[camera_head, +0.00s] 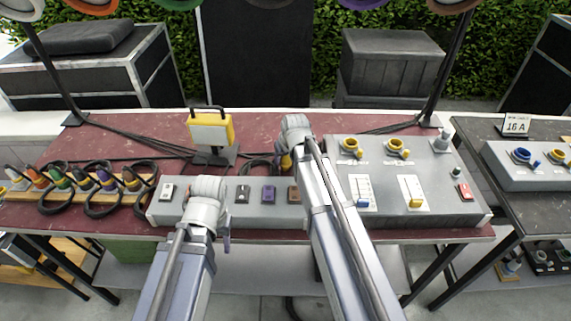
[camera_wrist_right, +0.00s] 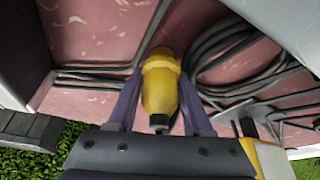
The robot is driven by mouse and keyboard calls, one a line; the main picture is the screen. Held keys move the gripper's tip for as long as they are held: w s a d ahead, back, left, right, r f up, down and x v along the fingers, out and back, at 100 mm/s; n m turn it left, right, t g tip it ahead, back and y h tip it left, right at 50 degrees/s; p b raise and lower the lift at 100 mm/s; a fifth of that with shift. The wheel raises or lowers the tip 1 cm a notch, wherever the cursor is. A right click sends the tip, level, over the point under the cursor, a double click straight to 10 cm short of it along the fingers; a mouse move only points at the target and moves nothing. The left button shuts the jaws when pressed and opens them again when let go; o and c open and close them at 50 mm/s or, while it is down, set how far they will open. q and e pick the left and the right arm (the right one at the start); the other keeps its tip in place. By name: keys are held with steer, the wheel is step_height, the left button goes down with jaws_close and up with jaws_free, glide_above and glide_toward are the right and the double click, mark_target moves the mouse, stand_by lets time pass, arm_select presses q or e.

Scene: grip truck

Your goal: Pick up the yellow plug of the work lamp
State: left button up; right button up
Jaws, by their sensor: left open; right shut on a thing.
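The work lamp (camera_head: 211,131) has a yellow frame and stands on the maroon table in the head view. Its yellow plug (camera_wrist_right: 160,85) lies between the two purple fingers of my right gripper (camera_wrist_right: 160,76) in the wrist view. The gripper is shut on it, above or near the table top; I cannot tell if the plug touches it. In the head view my right gripper (camera_head: 280,163) is right of the lamp, and my arm mostly hides the plug. My left gripper (camera_head: 226,238) is open at the front edge of the grey socket strip, its fingers mostly hidden.
The long grey socket strip (camera_head: 315,212) lies along the table front. Several coloured plugs with black cables (camera_head: 90,205) sit in a wooden rack at left. Coiled cable (camera_wrist_right: 225,65) lies beside the plug.

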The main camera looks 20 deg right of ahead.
jaws_close()
steer(key=shift+r, duration=0.1)
step_height(320, 180, up, 10)
steer(key=p, duration=1)
